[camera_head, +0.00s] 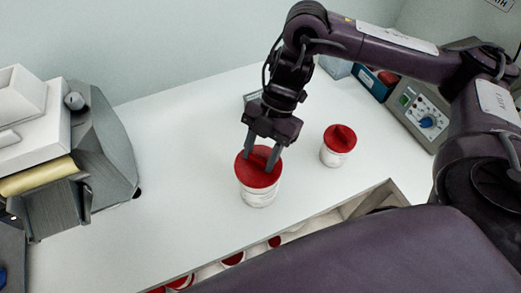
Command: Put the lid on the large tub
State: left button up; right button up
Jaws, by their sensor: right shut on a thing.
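The large tub (259,197) is white and stands upright on the white table, left of a smaller tub. A red lid (246,178) with a raised grip sits at the top of the large tub. My right gripper (262,166) points down from above and is shut on the lid's grip. The lid looks roughly level and covers the tub's mouth. I cannot tell whether it is fully seated on the rim. My left gripper does not show.
A smaller white tub (332,157) with a red lid stands to the right. A grey device with a blue knob (419,115) is at the back right. A grey and white machine (99,150) stands at the left. Several red-lidded tubs (233,259) lie below the table's front edge.

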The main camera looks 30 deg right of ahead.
jog(key=shift+p, duration=0.3)
dwell(0.5)
jog(key=shift+f, duration=0.65)
dwell(1.5)
jog(key=o, duration=1)
jog(key=shift+o, duration=0.4)
jog(key=o, duration=0.4)
jog(key=shift+r, duration=0.15)
notch_tip(320, 180, up, 4)
jog(key=p, duration=0.5)
jog(key=shift+r, duration=0.2)
